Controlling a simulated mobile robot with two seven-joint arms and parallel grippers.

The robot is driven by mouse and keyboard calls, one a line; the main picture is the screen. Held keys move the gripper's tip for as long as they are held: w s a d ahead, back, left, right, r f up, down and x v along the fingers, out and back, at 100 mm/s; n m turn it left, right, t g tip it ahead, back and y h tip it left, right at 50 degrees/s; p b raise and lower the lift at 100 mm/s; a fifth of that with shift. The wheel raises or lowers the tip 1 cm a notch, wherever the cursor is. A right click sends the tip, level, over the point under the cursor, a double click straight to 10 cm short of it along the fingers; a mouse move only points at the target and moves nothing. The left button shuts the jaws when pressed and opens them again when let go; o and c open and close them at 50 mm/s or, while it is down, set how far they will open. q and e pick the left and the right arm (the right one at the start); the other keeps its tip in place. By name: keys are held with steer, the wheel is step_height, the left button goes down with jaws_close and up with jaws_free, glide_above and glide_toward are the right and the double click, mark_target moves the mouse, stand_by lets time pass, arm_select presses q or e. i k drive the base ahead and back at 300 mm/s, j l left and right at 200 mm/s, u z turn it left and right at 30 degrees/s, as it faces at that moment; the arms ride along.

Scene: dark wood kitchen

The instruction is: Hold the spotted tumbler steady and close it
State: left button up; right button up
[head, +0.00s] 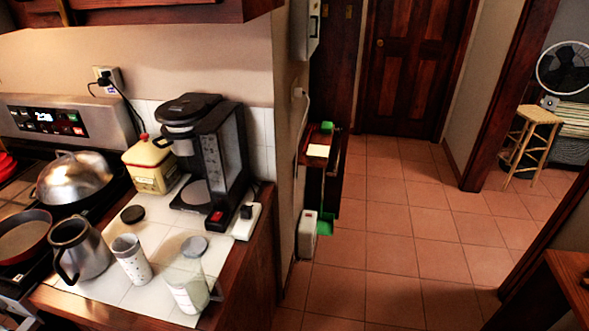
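The spotted tumbler (134,262) stands upright on the white tiled counter, near its front, and its top looks open. A dark round lid (133,214) lies flat on the tiles behind it. A grey round lid (194,246) shows to the right, just behind a second, pale tumbler (187,291). I cannot tell which lid belongs to which tumbler. Neither of my grippers is in view, and nothing touches the spotted tumbler except the counter.
A steel pitcher (80,250) stands close left of the spotted tumbler. A coffee maker (208,155), a yellow canister (150,166) and a white power strip (247,221) stand behind. The stove with a pan (22,237) is at left. The counter's right edge drops to open tiled floor (400,260).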

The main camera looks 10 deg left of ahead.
mark_target(127, 248)
steer(key=u, duration=1.4)
